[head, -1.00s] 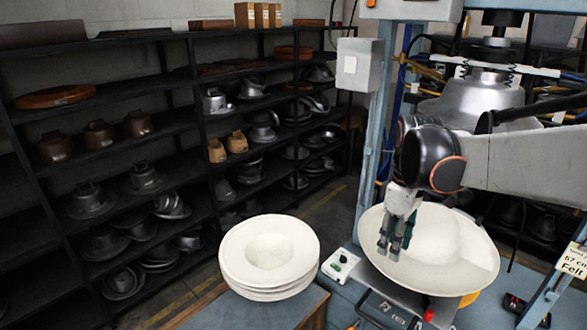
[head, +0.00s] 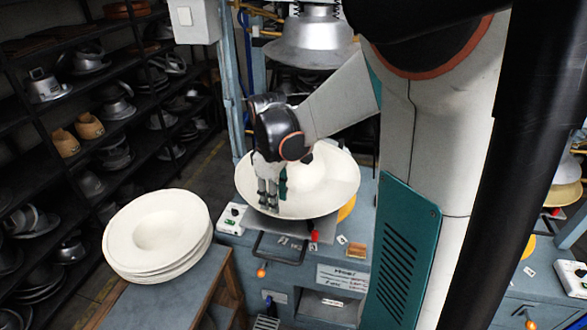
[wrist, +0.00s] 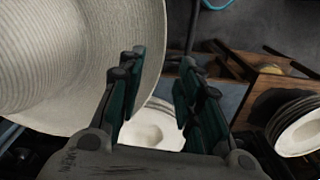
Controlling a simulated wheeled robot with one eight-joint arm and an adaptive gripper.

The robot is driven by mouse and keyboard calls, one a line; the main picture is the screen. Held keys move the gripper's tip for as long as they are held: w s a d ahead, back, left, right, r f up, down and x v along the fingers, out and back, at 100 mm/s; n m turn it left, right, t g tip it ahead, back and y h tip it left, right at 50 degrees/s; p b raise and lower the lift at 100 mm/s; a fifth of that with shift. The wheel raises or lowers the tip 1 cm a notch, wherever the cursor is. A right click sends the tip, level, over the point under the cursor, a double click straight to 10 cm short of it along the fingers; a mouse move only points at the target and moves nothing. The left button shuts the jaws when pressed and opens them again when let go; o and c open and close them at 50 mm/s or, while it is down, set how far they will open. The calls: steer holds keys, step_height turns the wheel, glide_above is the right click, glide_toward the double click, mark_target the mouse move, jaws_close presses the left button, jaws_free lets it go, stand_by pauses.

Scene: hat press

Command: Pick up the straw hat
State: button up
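A wide cream straw hat (head: 325,178) lies brim-out on the lower part of the press, under the metal die. My gripper (head: 272,193) is at the hat's left front side, fingers pointing down in the head view. In the wrist view the hat (wrist: 70,60) fills the left side, with its brim edge passing behind the left finger. My gripper (wrist: 160,75) shows two fingers apart with nothing clamped between them. I cannot tell whether a finger touches the brim.
A stack of cream hats (head: 165,232) stands on a side table (head: 150,310) at left. The silver die (head: 308,40) hangs above the hat. A control box (head: 231,217) and a front handle (head: 278,250) border the hat. Shelves (head: 55,130) stand behind at left.

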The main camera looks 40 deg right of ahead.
steer(key=f, duration=0.3)
steer(key=shift+w+a+f, duration=0.1)
steer(key=shift+w+f, duration=0.15)
steer(key=shift+w, duration=0.05)
steer(key=shift+s+f, duration=0.1)
steer(key=shift+f, duration=0.4)
steer(key=shift+c, duration=0.4)
jaws_close()
